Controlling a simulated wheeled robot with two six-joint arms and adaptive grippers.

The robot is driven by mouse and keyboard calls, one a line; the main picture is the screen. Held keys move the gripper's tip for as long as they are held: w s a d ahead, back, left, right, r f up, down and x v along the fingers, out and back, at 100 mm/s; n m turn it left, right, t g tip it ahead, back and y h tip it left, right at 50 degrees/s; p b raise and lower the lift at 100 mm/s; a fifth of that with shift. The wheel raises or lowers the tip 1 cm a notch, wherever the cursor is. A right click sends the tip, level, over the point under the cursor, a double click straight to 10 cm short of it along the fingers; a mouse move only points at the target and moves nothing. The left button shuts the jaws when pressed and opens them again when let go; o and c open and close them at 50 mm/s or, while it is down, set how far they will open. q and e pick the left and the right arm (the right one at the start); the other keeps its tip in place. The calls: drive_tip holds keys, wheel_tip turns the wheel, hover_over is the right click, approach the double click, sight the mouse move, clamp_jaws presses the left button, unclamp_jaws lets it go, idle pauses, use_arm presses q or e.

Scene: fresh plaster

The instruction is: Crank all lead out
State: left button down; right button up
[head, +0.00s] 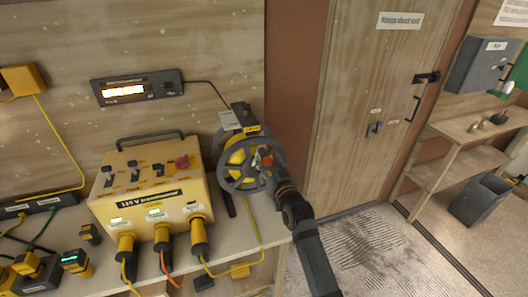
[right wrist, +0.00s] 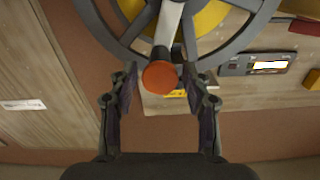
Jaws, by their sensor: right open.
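The cable reel (head: 228,177) has a grey spoked wheel and a yellow drum, and stands at the right end of the bench. Its crank knob is orange (right wrist: 160,77). My right gripper (head: 269,166) is at the reel's face, partly covering the knob in the head view. In the right wrist view my right gripper (right wrist: 161,84) is open, its fingers on either side of the knob, with visible gaps. The wheel (right wrist: 105,35) fills the top of that view. My left gripper is not in view.
A yellow transformer box (head: 150,190) with several plugs and cables stands left of the reel on the bench (head: 266,232). A display panel (head: 138,88) is on the wall above. A wooden door (head: 365,110) and open floor lie to the right.

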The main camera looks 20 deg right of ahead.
drive_tip(key=w, duration=0.4)
drive_tip(key=shift+p, duration=0.4)
clamp_jaws()
drive_tip(key=shift+w, duration=0.1)
